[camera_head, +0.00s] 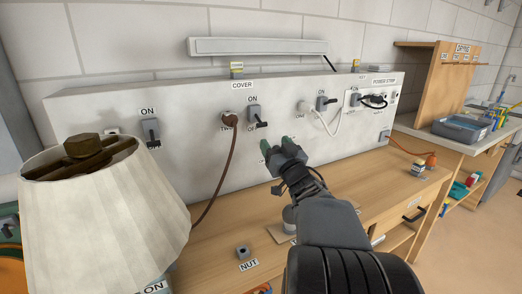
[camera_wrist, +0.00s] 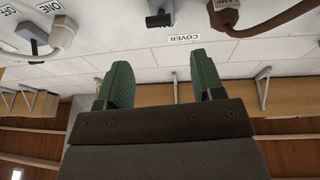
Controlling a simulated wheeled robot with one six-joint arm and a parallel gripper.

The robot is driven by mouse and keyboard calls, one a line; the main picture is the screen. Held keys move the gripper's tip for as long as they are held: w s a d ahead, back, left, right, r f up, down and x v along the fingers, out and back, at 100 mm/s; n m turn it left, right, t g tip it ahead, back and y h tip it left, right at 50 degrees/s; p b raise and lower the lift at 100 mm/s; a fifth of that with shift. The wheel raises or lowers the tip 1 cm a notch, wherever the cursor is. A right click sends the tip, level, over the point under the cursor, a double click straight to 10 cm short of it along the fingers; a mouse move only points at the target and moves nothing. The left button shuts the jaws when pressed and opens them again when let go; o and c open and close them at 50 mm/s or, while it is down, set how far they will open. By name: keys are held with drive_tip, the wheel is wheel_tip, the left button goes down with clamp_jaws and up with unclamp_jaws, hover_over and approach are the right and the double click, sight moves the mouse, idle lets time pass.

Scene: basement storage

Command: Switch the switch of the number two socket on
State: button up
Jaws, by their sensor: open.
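A grey switch (camera_head: 254,113) sits under an ON label on the white panel, beside a brown plug (camera_head: 228,118). The label under that plug starts with T but is not clearly readable, so I cannot confirm it is number two. The switch's lever points down, away from ON. The switch also shows at the top of the upside-down wrist view (camera_wrist: 158,14), with the brown plug (camera_wrist: 226,14) to its right. My gripper (camera_head: 279,145) is open and empty, its green fingers apart below and right of that switch, not visibly touching it.
A white plug (camera_head: 304,107), labelled ONE, and its switch (camera_head: 322,102) are to the right. Another switch (camera_head: 151,131) is to the left. A lampshade (camera_head: 100,215) fills the lower left. A brown cable hangs to the wooden bench, where a nut (camera_head: 242,252) lies. A power strip (camera_head: 376,98) is farther right.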

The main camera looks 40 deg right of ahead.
sight(263, 126)
drive_tip(key=shift+n+t+y, duration=0.5)
drive_tip(key=shift+t+y, duration=0.1)
drive_tip(key=x, duration=0.3)
drive_tip(key=b+x, duration=0.1)
drive_tip(key=x, duration=0.3)
drive_tip(key=d+f+x, duration=0.1)
drive_tip(key=x, duration=0.2)
drive_tip(key=shift+w, duration=0.4)
drive_tip(key=shift+c, duration=0.4)
